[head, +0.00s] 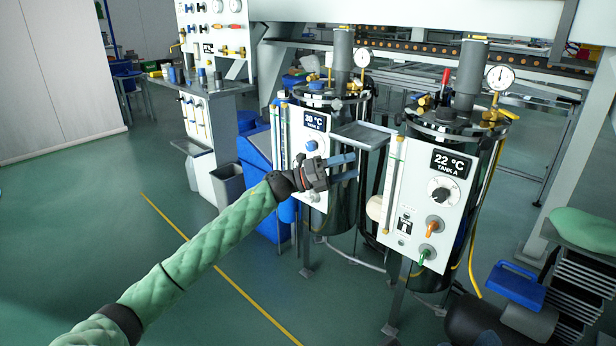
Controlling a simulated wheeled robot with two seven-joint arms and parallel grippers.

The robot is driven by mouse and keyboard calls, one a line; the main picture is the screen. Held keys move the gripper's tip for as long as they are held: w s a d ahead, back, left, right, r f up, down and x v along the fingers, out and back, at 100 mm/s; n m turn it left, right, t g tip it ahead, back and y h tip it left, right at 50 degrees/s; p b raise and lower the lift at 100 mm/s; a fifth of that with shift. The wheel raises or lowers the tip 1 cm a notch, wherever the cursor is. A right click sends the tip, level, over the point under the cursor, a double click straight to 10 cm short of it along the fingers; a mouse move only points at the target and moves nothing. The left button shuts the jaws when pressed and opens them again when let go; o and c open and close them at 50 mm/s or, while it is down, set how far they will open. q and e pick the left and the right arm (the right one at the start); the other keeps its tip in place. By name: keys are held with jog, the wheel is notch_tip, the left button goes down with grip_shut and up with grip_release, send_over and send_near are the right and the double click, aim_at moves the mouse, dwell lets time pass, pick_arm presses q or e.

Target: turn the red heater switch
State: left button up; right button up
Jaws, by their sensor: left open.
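The TANK A panel (420,195) is a white upright plate on the right tank, with a display reading 22 °C. Low on it is an orange-red switch (434,223), the reddest control I see there, with a green switch (425,253) below it. My left gripper (354,167) is open and empty, its blue-grey fingers pointing right. It shows in front of the left tank, to the left of the TANK A panel and apart from the orange-red switch. My right gripper is not in view.
The TANK B panel (296,150), reading 30 °C, stands behind my left gripper, which hides part of it. A dark round dial (440,192) and a black rocker (405,226) are near the orange-red switch. A yellow hose (473,262) runs down the right tank. Open green floor (130,270) lies left.

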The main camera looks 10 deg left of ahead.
pick_arm(q)
jog(key=w+a+f+m+t+y, duration=0.3)
jog(key=w+a+f+t+y, duration=0.75)
jog(key=w+a+f, duration=0.85)
jog(key=shift+g+y, duration=0.35)
jog(key=shift+y, duration=0.1)
jog(key=shift+w+a+r+b+x, duration=0.15)
jog(key=shift+b+x, duration=0.25)
jog(key=shift+x, duration=0.75)
jog(key=shift+a+r+b+x, duration=0.1)
jog(key=shift+r+b+x, duration=0.25)
jog(key=shift+x, duration=0.8)
jog(key=shift+w+a+r+b+x, duration=0.15)
jog(key=shift+b+x, duration=0.25)
jog(key=shift+x, duration=0.75)
jog(key=shift+s, duration=0.1)
jog(key=c, duration=1)
